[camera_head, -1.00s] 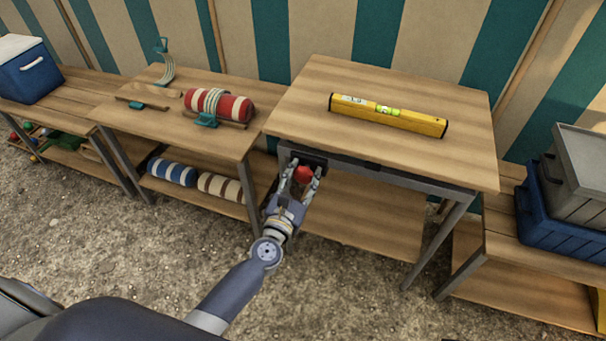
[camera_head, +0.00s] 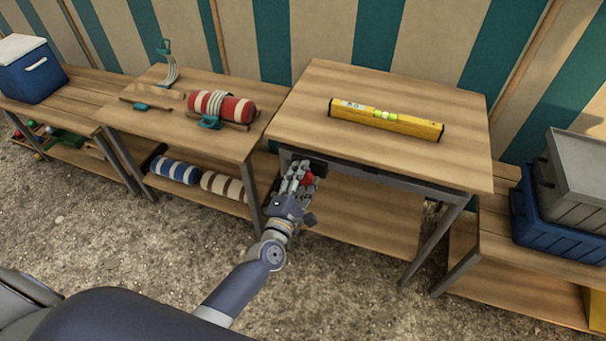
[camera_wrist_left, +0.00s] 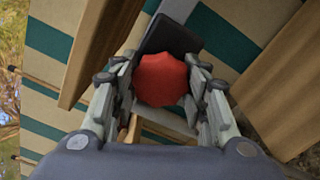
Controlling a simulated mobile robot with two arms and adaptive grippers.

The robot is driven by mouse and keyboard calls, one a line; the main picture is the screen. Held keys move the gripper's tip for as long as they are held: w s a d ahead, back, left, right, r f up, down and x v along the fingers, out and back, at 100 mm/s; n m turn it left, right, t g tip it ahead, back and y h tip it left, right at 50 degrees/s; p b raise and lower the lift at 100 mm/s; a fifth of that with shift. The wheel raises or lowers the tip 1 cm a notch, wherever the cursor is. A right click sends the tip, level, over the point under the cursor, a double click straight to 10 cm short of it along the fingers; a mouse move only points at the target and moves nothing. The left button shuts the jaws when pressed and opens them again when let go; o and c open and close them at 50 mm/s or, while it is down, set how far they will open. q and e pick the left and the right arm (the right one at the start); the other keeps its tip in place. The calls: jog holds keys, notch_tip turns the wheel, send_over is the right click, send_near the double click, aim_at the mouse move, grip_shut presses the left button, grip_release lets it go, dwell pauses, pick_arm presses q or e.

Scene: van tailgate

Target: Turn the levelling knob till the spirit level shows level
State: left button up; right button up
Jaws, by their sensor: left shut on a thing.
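The yellow spirit level (camera_head: 410,124) lies on the wooden table top (camera_head: 330,95); its bright green vial (camera_head: 385,115) shows near the middle, but the bubble is too small to read surely. The red levelling knob (camera_head: 308,180) sits under the table's front left edge, partly hidden by my fingers. My left gripper (camera_head: 299,178) is shut on it. In the left wrist view the lobed red knob (camera_wrist_left: 161,79) sits between the two fingers (camera_wrist_left: 160,95), in front of a dark plate. My right gripper is not in view.
A lower bench at the left holds a red and cream roll (camera_head: 221,106) with straps. A blue cooler box (camera_head: 32,68) stands further left. Blue and grey crates (camera_head: 565,215) stand on a bench at the right. Gravel in front is clear.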

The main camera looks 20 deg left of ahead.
pick_arm(q)
jog(key=m+p, duration=0.1)
jog(key=m, duration=0.2)
jog(key=shift+m, duration=0.3)
jog(key=shift+m+p, duration=0.5)
jog(key=shift+m, duration=0.3)
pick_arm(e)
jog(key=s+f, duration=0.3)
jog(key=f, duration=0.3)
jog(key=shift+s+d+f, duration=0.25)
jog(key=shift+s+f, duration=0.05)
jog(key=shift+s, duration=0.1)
pick_arm(q)
jog(key=o, duration=1)
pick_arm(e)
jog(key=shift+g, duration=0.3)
pick_arm(q)
jog(key=shift+o, duration=0.2)
jog(key=shift+s, duration=0.45)
jog(key=s, duration=1.1)
jog(key=shift+a, duration=0.2)
